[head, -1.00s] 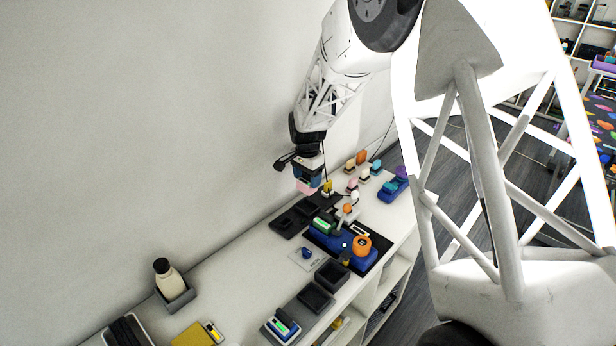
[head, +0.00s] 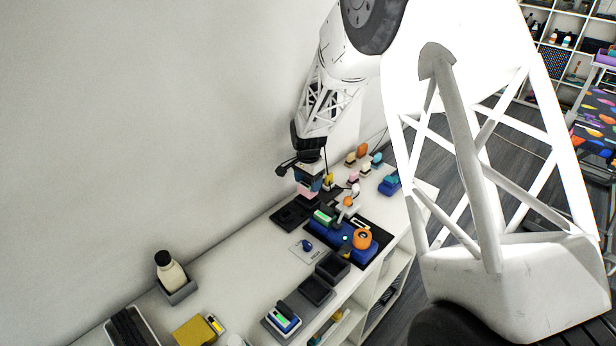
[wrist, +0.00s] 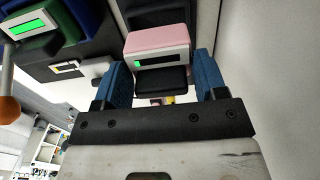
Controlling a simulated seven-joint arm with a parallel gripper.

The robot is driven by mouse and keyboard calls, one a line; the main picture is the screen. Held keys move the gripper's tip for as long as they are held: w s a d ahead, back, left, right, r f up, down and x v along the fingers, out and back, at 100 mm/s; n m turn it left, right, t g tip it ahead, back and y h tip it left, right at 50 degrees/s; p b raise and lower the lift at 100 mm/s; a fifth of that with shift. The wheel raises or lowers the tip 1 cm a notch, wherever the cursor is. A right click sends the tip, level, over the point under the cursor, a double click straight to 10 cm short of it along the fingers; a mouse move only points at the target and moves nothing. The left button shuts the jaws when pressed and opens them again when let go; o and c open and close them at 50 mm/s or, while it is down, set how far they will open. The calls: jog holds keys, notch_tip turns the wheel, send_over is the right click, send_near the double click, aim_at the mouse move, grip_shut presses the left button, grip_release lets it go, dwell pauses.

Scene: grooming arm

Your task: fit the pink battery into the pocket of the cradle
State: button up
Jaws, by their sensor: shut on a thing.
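The pink battery (wrist: 157,40) is between the two blue fingers of my gripper (wrist: 160,82), its pale face with a small green-lit display towards the wrist camera. In the head view the pink battery (head: 307,195) hangs under my gripper (head: 308,185), near the back edge of the worktop. A blue unit (head: 345,240), apparently the cradle, holds a green battery (head: 322,217) and has an orange round part (head: 362,239). It lies in front and to the right of my gripper. Its free pocket cannot be made out. A dark tray (head: 287,216) lies just below and left of the battery.
Black trays (head: 332,266) stand in front of the blue unit. A battery in a grey holder (head: 282,320), a bottle (head: 170,270) and a yellow block (head: 194,331) are nearer. Small coloured items (head: 362,160) stand behind, right. The wall (head: 150,130) is close on the left.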

aim_at(308, 185)
jog(key=shift+f, duration=0.6)
jog(key=shift+f, duration=1.5)
dwell(1.6)
jog(key=o, duration=1.1)
jog(key=shift+c, duration=0.2)
jog(key=shift+r, duration=0.1)
notch_tip(308, 185, up, 7)
jog(key=shift+r, duration=0.3)
dwell(0.4)
